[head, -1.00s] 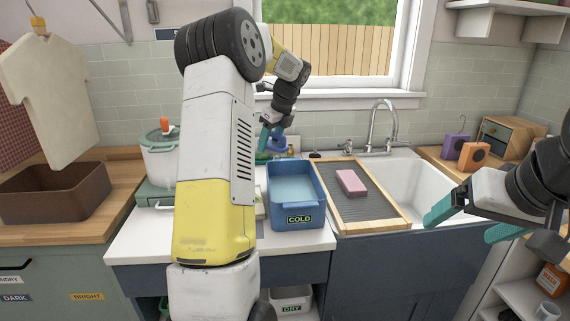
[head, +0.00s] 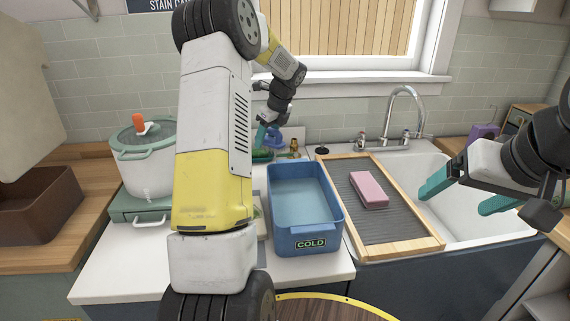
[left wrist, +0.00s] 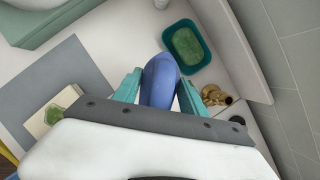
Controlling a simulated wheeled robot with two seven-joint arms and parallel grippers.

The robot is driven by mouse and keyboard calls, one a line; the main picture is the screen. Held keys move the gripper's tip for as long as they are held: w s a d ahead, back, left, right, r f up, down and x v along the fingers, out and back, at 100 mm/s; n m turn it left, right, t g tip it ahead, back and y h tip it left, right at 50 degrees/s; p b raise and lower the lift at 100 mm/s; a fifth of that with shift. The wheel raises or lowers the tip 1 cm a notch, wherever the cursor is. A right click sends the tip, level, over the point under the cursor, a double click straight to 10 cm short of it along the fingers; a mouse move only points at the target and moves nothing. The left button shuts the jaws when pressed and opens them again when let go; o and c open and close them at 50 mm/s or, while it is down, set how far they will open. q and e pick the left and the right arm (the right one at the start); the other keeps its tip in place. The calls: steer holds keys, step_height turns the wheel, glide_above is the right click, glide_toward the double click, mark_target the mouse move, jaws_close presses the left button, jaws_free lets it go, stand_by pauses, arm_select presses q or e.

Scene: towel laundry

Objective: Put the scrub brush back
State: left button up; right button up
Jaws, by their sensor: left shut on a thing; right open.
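The scrub brush, a blue rounded piece in the left wrist view (left wrist: 160,80), sits between the teal fingers of my left gripper (left wrist: 157,92). My left gripper is shut on it. In the head view my left gripper (head: 264,138) is at the back of the counter, with the blue brush (head: 276,138) partly hidden by it. A teal dish with a green inside (left wrist: 187,47) lies just beyond the brush in the left wrist view. Whether the brush touches the counter, I cannot tell. My right gripper (head: 466,194) is open and empty over the sink.
A blue tub marked COLD (head: 306,235) stands in front of the dish. A lidded pot (head: 145,160) stands at left. Brass pieces (left wrist: 215,96) lie near the brush.

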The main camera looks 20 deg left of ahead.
mark_target(279, 132)
arm_select(q)
step_height(279, 132, down, 10)
steer(key=shift+r, duration=0.15)
stand_by(0.3)
steer(key=o, duration=1.3)
steer(key=v, duration=1.2)
steer(key=shift+s, duration=0.1)
steer(key=s+d+r+n+t+h, duration=0.1)
steer(key=s+d+r+n+h, duration=0.1)
steer(key=s+d+r+n, duration=0.45)
steer(key=s+d+r+n+t+h, duration=0.1)
steer(key=s+d+n, duration=0.1)
steer(key=s+n, duration=0.3)
steer(key=s+d+r+n+t+h, duration=0.1)
steer(key=s+d+n+h, duration=0.1)
steer(key=s, duration=1)
steer(key=s+d+r+n+t+h, duration=0.1)
steer(key=s+d+r+n, duration=0.1)
steer(key=s+d+n, duration=0.2)
steer(key=shift+s+r+n+t+h, duration=0.15)
steer(key=shift+s+n+t+h, duration=0.2)
steer(key=shift+s+n, duration=1.85)
